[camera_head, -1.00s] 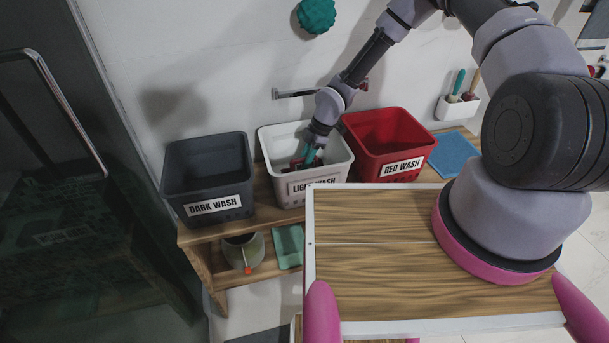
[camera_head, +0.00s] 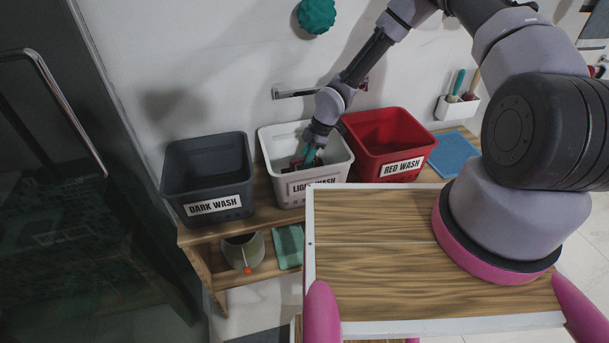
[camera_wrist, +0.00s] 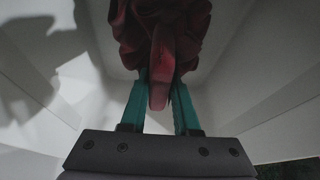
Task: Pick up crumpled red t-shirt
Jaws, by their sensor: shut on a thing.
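The crumpled red t-shirt (camera_wrist: 165,35) shows in the wrist view, bunched at the top, with a fold hanging between my fingers. My gripper (camera_wrist: 159,95) has its two teal fingers closed on that fold. In the head view, my gripper (camera_head: 307,160) points down inside the white "LIGHT WASH" bin (camera_head: 277,140). The bin's pale inner walls surround the shirt in the wrist view. In the head view only a small dark red bit of the shirt shows beside the fingers. The front wall of the bin hides the rest.
A dark grey "DARK WASH" bin (camera_head: 205,175) stands left of the white bin, and a "RED WASH" bin (camera_head: 390,145) stands close on its right. All are on a wooden shelf. A blue cloth (camera_head: 455,153) lies further right. A wall bar (camera_head: 295,94) is behind.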

